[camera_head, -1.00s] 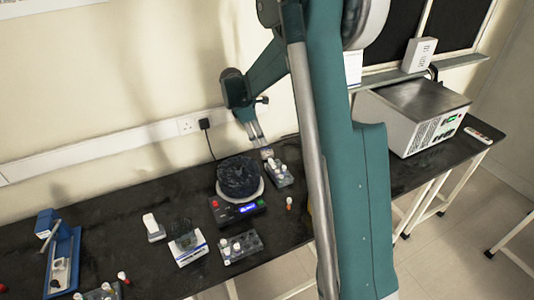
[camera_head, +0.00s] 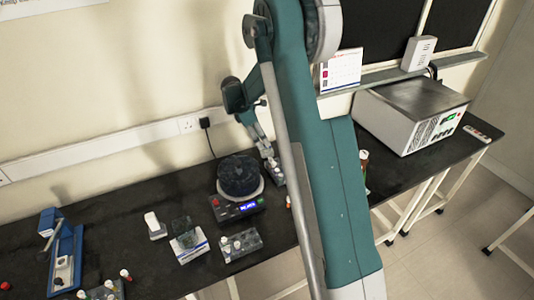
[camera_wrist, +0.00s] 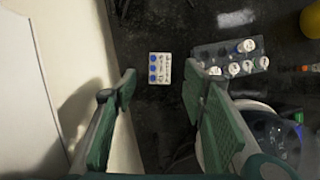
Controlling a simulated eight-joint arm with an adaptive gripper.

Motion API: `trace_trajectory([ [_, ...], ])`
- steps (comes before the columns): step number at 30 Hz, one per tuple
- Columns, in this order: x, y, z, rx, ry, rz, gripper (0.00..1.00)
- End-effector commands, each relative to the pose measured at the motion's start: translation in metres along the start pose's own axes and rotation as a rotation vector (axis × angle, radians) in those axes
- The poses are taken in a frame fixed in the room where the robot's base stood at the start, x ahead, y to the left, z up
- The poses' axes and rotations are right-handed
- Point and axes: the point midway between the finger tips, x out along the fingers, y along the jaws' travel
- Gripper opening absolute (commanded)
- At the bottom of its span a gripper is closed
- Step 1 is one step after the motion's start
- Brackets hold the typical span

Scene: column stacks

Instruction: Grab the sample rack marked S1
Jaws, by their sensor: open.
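Sample racks stand on the dark bench, but I cannot read an S1 mark on any. One grey rack with white-capped vials (camera_head: 278,178) stands right behind the round device, partly hidden by my arm. A rack with white-capped vials also shows in the wrist view (camera_wrist: 228,56), right of my fingers. A small white block with blue dots (camera_wrist: 160,68) lies ahead, between the finger lines. Another grey rack (camera_head: 241,246) stands in front of the device, and one more (camera_head: 103,292) at the lower left edge. My gripper (camera_head: 265,150) is open and empty; its fingers (camera_wrist: 160,90) show apart in the wrist view.
The round-topped device with a blue display (camera_head: 238,180) stands close to my gripper. The wall (camera_wrist: 65,70) is close on the left in the wrist view.

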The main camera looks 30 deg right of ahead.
Motion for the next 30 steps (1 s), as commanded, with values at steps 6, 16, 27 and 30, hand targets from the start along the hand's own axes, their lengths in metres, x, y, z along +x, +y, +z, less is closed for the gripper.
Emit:
trace_trajectory([
  [6,0.016,0.0,0.0,0.001,0.0,0.0,0.43],
  [16,0.025,0.0,0.0,0.0,0.0,0.0,0.43],
  [27,0.038,0.0,-0.001,0.001,0.0,0.0,0.43],
  [30,0.05,0.0,-0.002,0.001,0.0,0.0,0.43],
])
